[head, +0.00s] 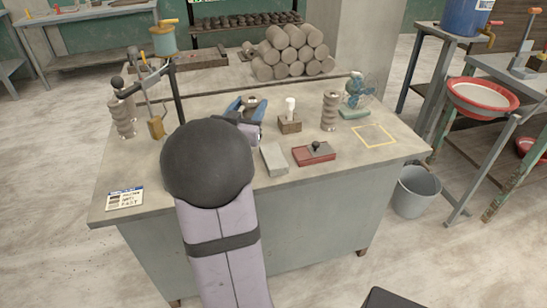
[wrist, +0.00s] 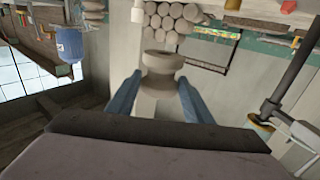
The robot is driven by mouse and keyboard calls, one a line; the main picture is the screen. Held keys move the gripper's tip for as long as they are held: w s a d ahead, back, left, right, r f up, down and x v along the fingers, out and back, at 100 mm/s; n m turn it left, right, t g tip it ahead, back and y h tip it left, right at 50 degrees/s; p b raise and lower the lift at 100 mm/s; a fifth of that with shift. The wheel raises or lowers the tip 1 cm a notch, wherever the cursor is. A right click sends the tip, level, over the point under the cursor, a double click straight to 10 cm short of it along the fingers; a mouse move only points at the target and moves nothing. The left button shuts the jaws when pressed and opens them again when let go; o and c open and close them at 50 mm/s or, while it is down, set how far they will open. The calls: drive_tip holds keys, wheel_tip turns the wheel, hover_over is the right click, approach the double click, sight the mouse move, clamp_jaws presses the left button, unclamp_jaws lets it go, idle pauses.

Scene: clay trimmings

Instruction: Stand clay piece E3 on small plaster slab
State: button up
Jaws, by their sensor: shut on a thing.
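My gripper (head: 244,107) is shut on a grey-beige clay piece (head: 251,101) with a flared rim, held over the back middle of the table. In the wrist view the clay piece (wrist: 162,78) stands between the two blue fingers (wrist: 155,97), its wide rim upward. No label is readable on it, so I cannot confirm that it is E3. A small pale slab (head: 274,158), likely the plaster one, lies on the table in front and to the right of my gripper, with nothing on it. My arm hides part of the table left of the slab.
A yellow outlined square (head: 374,136) is empty. Clay logs (head: 292,55) are stacked behind.

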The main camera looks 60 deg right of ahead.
sight(270, 159)
drive_tip(key=s+f+m+g, duration=0.2)
drive_tip(key=s+m+g, duration=0.15)
drive_tip(key=s, duration=0.25)
drive_tip(key=shift+n+g+h, duration=0.3)
drive_tip(key=shift+n+g, duration=0.05)
drive_tip(key=shift+g, duration=0.1)
drive_tip(key=shift+d+f+b, duration=0.15)
drive_tip(key=shift+f+b, duration=0.15)
drive_tip(key=shift+f, duration=2.25)
drive_tip(key=shift+d+f+b, duration=0.1)
drive_tip(key=shift+f+b, duration=0.15)
drive_tip(key=shift+f, duration=2.3)
drive_tip(key=shift+f, duration=0.1)
drive_tip(key=shift+f, duration=0.15)
drive_tip(key=o, duration=1.3)
